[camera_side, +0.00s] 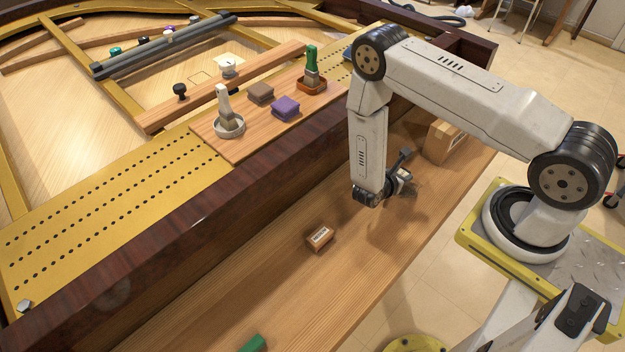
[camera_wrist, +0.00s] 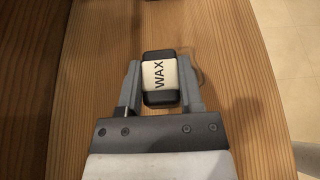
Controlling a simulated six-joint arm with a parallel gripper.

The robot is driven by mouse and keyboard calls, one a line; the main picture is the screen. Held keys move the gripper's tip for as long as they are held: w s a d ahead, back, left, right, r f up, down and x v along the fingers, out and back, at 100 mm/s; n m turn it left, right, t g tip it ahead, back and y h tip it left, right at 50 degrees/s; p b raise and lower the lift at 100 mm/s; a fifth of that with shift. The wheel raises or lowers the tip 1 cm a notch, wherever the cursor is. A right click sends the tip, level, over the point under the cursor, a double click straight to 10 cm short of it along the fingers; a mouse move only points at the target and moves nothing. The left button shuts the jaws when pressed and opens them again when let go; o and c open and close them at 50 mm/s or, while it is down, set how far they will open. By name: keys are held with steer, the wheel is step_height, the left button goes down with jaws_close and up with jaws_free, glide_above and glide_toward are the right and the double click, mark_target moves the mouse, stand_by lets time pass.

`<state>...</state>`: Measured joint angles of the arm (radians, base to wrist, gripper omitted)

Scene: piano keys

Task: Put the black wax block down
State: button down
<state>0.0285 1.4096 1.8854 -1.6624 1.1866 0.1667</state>
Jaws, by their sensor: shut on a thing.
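The black wax block (camera_wrist: 159,95), with a white label reading WAX, sits between the two fingers of my gripper (camera_wrist: 159,74) in the wrist view. The fingers press on its left and right sides. In the side view my gripper (camera_side: 404,182) is low over the wooden keybed shelf (camera_side: 270,290), right of the middle of the picture. The block is mostly hidden there by the gripper. A shadow lies on the wood beside it. I cannot tell whether the block touches the wood.
A small brown labelled block (camera_side: 320,237) lies on the shelf to the left. A wooden box (camera_side: 445,140) stands behind the gripper. A green block (camera_side: 253,343) is at the near edge. A board (camera_side: 240,150) holds brushes in dishes and purple and brown blocks. The shelf between is clear.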

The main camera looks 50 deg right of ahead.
steer(key=shift+w+f, duration=0.15)
steer(key=shift+f, duration=0.05)
steer(key=shift+w+d+f, duration=0.15)
steer(key=shift+f, duration=1.6)
steer(key=shift+f, duration=0.15)
steer(key=shift+c, duration=1.2)
jaws_free()
steer(key=shift+r, duration=0.2)
steer(key=shift+v, duration=6)
